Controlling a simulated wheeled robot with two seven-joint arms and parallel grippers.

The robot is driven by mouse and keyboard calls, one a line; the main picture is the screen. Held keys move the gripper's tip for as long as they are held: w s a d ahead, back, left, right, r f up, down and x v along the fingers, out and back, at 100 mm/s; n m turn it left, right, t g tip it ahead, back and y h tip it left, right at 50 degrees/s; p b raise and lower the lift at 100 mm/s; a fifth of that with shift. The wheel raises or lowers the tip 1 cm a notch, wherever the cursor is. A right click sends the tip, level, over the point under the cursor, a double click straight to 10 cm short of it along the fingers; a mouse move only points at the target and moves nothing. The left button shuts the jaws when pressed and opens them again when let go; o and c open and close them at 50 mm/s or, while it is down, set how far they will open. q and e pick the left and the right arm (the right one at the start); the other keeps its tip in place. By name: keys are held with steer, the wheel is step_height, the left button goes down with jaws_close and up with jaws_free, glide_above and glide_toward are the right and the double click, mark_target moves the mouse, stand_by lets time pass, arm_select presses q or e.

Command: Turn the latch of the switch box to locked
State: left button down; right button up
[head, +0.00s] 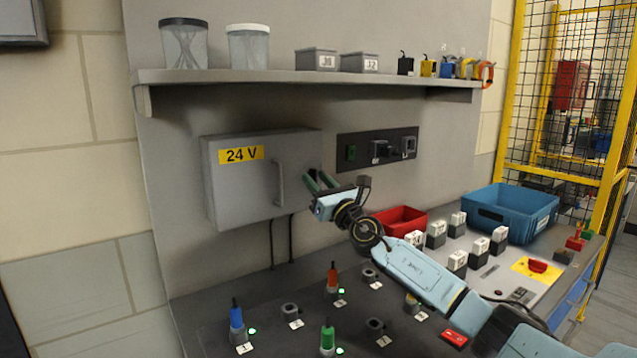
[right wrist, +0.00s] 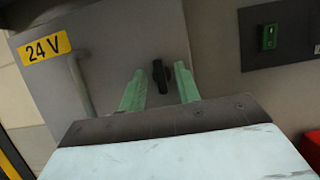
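The grey switch box (head: 235,195) with a yellow 24 V label is on the back panel, its door shut. It also shows in the right wrist view (right wrist: 115,40). The box's latch (right wrist: 159,76) is a small black knob, standing roughly upright in the right wrist view; in the head view my gripper seems to hide it. My right gripper (head: 319,181) is at the right side of the box door. Its green fingers (right wrist: 160,86) are open, apparently on either side of the latch, with gaps showing; I cannot tell the depth. My left gripper is not in view.
A vertical door handle (head: 281,184) is left of my right gripper. A dark switch panel (head: 376,148) is to the right and a shelf (head: 300,77) above. Below, the bench carries coloured plugs, sockets, a red bin (head: 400,219) and a blue crate (head: 512,211).

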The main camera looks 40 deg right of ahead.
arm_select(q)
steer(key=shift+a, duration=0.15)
arm_select(e)
jaws_close()
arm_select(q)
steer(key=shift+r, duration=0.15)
